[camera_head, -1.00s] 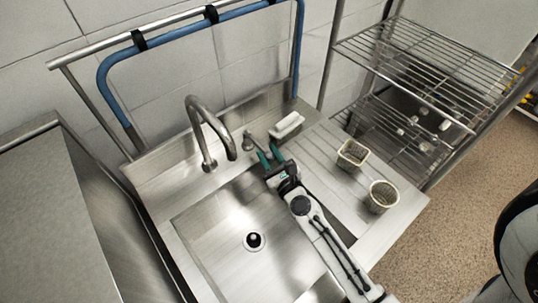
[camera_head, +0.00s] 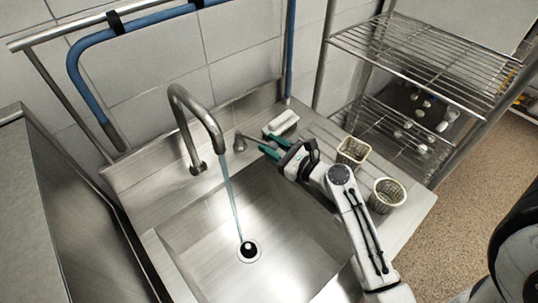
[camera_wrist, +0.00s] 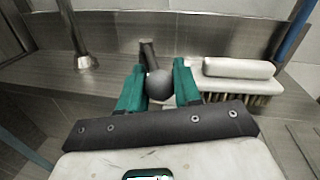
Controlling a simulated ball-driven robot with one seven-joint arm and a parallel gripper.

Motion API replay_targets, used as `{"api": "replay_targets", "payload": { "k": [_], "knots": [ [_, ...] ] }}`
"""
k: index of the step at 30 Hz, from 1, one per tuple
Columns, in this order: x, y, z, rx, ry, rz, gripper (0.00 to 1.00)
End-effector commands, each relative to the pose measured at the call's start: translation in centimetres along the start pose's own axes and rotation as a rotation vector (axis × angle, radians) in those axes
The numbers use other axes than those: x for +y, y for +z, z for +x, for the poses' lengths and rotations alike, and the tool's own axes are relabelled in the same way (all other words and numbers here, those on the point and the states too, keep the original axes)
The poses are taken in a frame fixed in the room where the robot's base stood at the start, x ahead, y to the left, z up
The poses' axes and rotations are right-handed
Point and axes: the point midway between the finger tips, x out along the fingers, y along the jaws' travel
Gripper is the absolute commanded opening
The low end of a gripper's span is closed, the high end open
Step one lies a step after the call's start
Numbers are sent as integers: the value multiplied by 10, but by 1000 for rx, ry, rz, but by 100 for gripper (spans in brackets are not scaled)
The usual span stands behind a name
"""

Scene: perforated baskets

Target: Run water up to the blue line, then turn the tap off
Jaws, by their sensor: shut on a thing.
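The curved steel tap (camera_head: 205,118) stands at the back of the steel sink (camera_head: 205,215). A thin bluish water stream (camera_head: 229,200) falls from its spout to the dark drain (camera_head: 249,251). The basin floor shows no clear pooled water, and I see no blue line in the basin. The tap handle (camera_wrist: 159,86), with a round grey knob, stands beside the tap. My gripper (camera_head: 268,146) has green fingers on either side of this knob and is shut on it. The wrist view also shows my gripper (camera_wrist: 159,88) and the tap's base (camera_wrist: 86,62).
A white brush (camera_wrist: 238,70) lies on the back ledge, close right of my gripper. Two perforated baskets (camera_head: 352,152) (camera_head: 387,194) stand on the drainboard to the right. A wire rack (camera_head: 420,65) is beyond them. A blue pipe (camera_head: 95,85) runs along the wall.

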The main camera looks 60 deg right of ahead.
Motion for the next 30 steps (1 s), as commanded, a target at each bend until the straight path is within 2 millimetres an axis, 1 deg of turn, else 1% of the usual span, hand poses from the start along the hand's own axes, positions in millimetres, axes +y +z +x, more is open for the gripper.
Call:
{"api": "replay_targets", "payload": {
  "k": [4,14,15,22,30],
  "knots": [
    [-2,-1,1,-9,40,-1,0],
    [-2,0,1,-10,48,0,0],
    [-2,0,0,-10,48,0,35],
    [-2,0,0,-10,45,0,57],
    [-3,1,0,-9,44,-1,57]
  ]
}}
